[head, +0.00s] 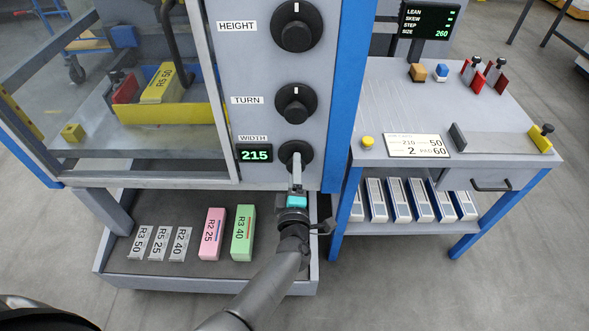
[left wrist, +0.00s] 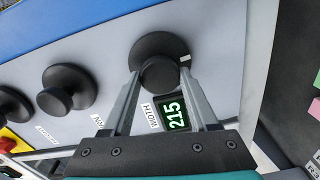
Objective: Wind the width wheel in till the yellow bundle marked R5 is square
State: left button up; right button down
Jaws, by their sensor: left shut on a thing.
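The width wheel (head: 294,152) is a black knob low on the grey panel; its display (head: 254,153) reads 215. My left gripper (head: 297,178) is shut on it; the left wrist view shows the fingers on either side of the wheel's grip (left wrist: 163,75). The yellow bundle marked R5 (head: 160,84) lies in the stacker behind the clear guard. It looks turned at an angle to the yellow front wall (head: 172,109), which hides its lower part. A red plate (head: 125,88) stands at its left. My right gripper is not in view.
The height knob (head: 297,25) and turn knob (head: 296,103) are above the wheel.

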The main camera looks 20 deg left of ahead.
pick_arm(q)
jog(key=shift+d, duration=0.1)
jog(key=o, duration=1.3)
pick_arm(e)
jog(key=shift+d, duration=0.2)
pick_arm(q)
jog(key=shift+o, duration=0.2)
jog(key=shift+s, duration=0.1)
jog(key=p+v, duration=0.2)
jog(key=v, duration=1.3)
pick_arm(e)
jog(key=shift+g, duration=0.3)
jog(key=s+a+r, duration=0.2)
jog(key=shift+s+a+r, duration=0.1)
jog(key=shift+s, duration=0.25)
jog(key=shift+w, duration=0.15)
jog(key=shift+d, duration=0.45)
